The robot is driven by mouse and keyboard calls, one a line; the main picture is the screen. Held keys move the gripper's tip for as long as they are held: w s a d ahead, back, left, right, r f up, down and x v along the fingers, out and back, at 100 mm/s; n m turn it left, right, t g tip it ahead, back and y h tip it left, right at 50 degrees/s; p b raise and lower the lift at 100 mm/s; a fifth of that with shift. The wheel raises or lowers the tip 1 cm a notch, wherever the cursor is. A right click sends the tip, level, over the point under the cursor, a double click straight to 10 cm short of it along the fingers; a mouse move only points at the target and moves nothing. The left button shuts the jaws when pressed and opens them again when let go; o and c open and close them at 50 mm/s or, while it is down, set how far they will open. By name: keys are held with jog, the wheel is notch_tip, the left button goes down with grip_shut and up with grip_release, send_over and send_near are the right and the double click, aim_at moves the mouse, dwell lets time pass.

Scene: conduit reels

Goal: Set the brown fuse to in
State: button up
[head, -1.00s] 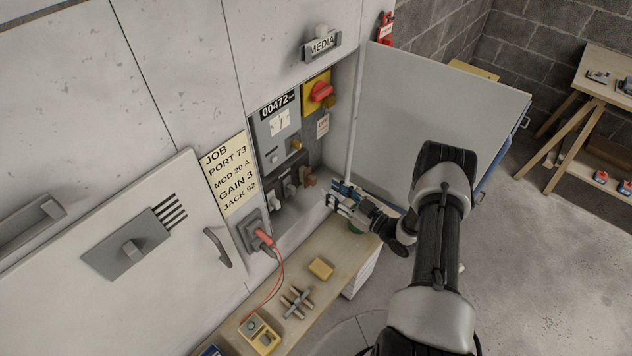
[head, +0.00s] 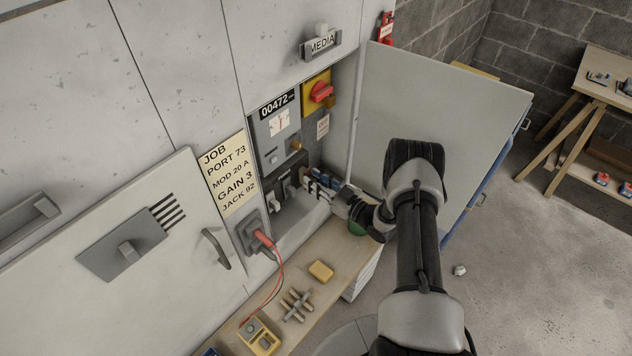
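The brown fuse (head: 304,171) is at the right end of a row of fuses on the dark block inside the open cabinet. Only a small part of it shows; my gripper hides the rest. My gripper (head: 309,183) reaches in from the right, with its fingertips at the fuse. I cannot tell whether the fingers touch it or have closed on it, or how deep the fuse sits.
Pale fuses (head: 280,193) sit left of the brown one. Above are a gauge panel (head: 281,124) and a red rotary switch (head: 321,92). The open cabinet door (head: 440,105) stands to the right. A bench (head: 335,263) with a yellow block (head: 321,271) lies below.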

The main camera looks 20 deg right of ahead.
grip_shut()
dwell(0.4)
jog(key=b+x, duration=0.2)
jog(key=shift+w+a+f, duration=0.1)
jog(key=shift+w+a, duration=0.15)
jog(key=shift+w, duration=0.05)
jog(key=shift+d, duration=0.1)
jog(key=shift+o, duration=1.7)
grip_release()
jog(key=v, duration=1.1)
jog(key=shift+s+d, duration=0.15)
jog(key=shift+s, duration=0.25)
